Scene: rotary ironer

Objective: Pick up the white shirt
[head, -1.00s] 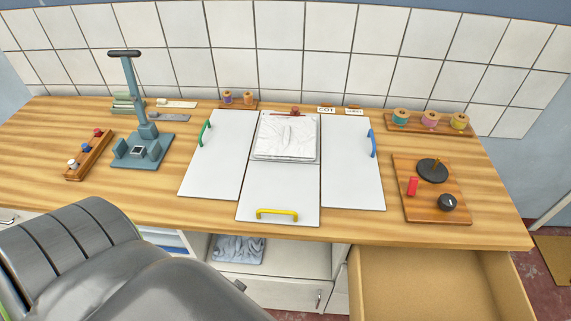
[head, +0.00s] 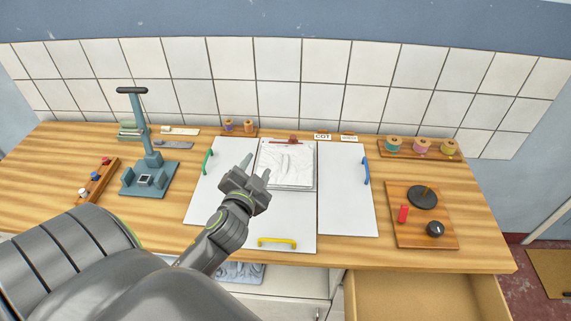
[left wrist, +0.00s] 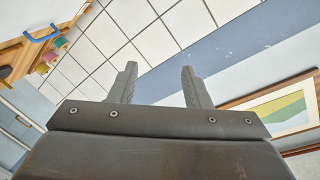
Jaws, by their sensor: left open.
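A white shirt (head: 293,162), folded into a flat square with creases on top, lies on the upper part of the middle white board in the head view. My left gripper (head: 256,167) is open and empty, just left of the shirt, seemingly above the boards. In the left wrist view the open fingers (left wrist: 159,70) point toward the tiled wall with nothing between them; the shirt is not in that view. My right gripper is not in view.
White boards carry green (head: 208,161), blue (head: 366,170) and yellow (head: 277,241) handles. A blue-grey press (head: 149,165) stands left. Thread spools (head: 421,147) and a dial board (head: 420,215) are right. A drawer (head: 420,293) stands open below. Grey cloth (head: 243,272) lies on a lower shelf.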

